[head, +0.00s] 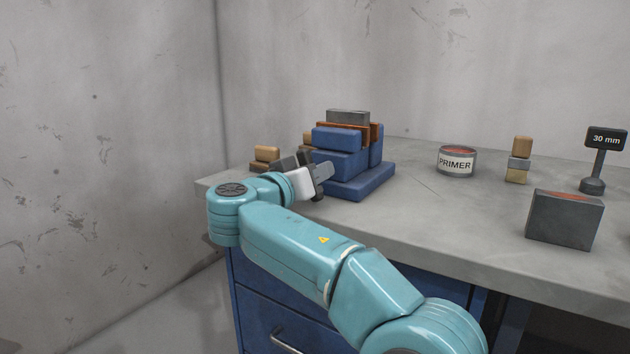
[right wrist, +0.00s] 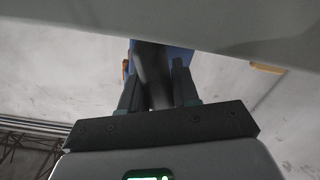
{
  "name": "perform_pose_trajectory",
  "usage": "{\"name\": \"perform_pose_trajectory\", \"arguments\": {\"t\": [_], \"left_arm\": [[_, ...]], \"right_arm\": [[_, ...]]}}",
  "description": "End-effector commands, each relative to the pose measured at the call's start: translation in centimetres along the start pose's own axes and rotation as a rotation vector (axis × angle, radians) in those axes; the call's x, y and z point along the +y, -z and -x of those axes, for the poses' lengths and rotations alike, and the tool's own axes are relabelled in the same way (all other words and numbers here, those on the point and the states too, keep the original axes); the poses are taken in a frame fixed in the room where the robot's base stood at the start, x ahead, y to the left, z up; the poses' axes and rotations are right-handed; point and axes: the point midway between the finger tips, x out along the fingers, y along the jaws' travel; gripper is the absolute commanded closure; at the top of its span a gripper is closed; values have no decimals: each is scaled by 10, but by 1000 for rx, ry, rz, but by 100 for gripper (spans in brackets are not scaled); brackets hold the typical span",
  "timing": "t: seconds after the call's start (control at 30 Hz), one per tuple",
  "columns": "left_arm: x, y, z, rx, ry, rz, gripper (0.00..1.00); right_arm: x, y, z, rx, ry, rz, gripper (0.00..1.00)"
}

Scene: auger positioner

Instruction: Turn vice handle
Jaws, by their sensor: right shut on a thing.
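A blue bench vice (head: 362,186) stands on the grey workbench. A grey block (head: 347,116) sits at its top, beside orange-brown jaw faces (head: 342,127). My right gripper (head: 318,180) is at the vice's near left side. In the right wrist view, its two fingers (right wrist: 156,88) are shut on a dark bar, the vice handle (right wrist: 153,70). Blue of the vice shows behind the bar. In the head view the gripper hides most of the handle. My left gripper is not in view.
Wooden and dark blocks (head: 267,154) lie left of the vice. A primer tin (head: 456,161), a small block stack (head: 518,160), a grey block (head: 563,220) and a "30 mm" sign (head: 605,139) stand to the right. Walls close off the left and back.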

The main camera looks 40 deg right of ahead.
Motion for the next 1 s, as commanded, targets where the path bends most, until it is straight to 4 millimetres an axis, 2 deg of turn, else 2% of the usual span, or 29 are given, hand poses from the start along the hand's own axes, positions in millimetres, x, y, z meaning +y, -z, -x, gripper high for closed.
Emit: {"name": "perform_pose_trajectory", "arguments": {"t": [0.47,0.5,0.53,0.87,1.0], "left_arm": [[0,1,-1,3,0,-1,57],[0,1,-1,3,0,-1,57],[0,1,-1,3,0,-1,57],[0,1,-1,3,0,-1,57],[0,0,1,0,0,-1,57]], "right_arm": [[1,3,0,6,0,-14,100],[1,3,0,6,0,-14,57],[1,2,0,5,0,-14,49],[0,1,3,2,1,-11,49],[0,2,22,3,3,-12,49]]}}
